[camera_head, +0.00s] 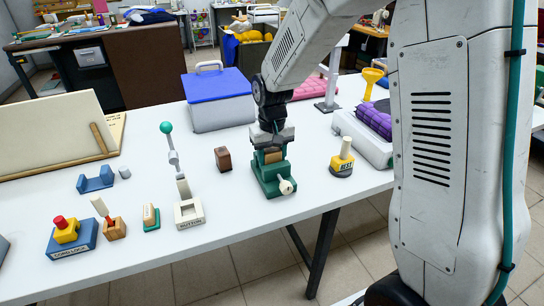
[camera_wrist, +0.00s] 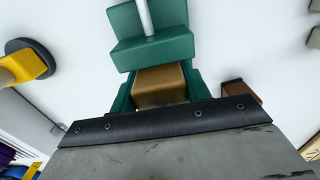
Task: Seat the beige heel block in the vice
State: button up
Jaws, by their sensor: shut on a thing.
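The green vice (camera_head: 272,184) stands on the white table, with a pale screw knob at its front. The beige heel block (camera_head: 273,157) shows as a small tan patch at the top of the vice, just under my gripper (camera_head: 271,146). In the wrist view the block (camera_wrist: 161,85) is between the green walls of the vice (camera_wrist: 152,51), beyond the dark edge of my gripper (camera_wrist: 160,118). My gripper is shut on the block, pointing down. The fingers hide part of the block, and I cannot tell whether its underside touches the vice bed.
A dark brown block (camera_head: 222,159) stands left of the vice. A yellow-and-black stamp (camera_head: 342,163) stands right of it. A white press with a green knob (camera_head: 189,213) is at the front left. A blue-lidded box (camera_head: 220,99) is behind. Bare table lies in front of the vice.

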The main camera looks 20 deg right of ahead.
jog(key=shift+f, duration=0.3)
jog(key=o, duration=1.7)
jog(key=shift+r, duration=0.15)
jog(key=shift+r, duration=3.35)
notch_tip(320, 180, up, 8)
jog(key=shift+f, duration=0.1)
